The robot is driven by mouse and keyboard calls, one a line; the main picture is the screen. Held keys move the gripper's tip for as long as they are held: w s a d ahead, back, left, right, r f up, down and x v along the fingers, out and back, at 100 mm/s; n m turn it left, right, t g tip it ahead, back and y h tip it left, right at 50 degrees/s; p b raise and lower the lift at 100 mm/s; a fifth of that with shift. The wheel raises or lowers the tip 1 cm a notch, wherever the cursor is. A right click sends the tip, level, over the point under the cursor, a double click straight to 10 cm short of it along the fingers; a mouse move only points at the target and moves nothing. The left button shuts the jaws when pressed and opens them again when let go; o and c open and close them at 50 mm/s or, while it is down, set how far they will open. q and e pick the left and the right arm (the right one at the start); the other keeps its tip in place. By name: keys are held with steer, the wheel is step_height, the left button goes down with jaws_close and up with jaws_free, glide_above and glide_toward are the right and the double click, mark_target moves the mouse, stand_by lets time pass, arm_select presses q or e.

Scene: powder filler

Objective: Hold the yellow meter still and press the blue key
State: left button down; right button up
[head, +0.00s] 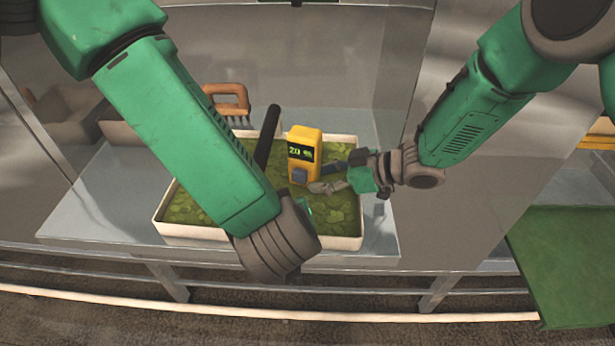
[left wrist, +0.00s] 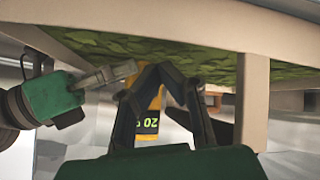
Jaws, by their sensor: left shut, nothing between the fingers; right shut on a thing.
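The yellow meter (head: 306,143) stands upright in the tray of green leaves, its dark screen showing green figures that look like 20. The blue key (head: 300,176) is low on its front. My right gripper (head: 326,178) is shut on the meter's lower part from the right. My left gripper is mostly hidden behind its own wrist in the head view. In the left wrist view, my left gripper (left wrist: 158,68) is shut and empty, its fingertips in front of the meter (left wrist: 148,118), which appears upside down. The fingers cover the key there, so I cannot tell whether they touch it.
The white-rimmed tray (head: 346,243) stands on a grey metal bench (head: 85,215). A dark rod (head: 267,137) leans left of the meter. An orange-handled brush (head: 228,99) is behind. A green panel (head: 565,260) is at the right. Bare bench lies left of the tray.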

steer(key=o, duration=0.9)
steer(key=shift+d, duration=0.15)
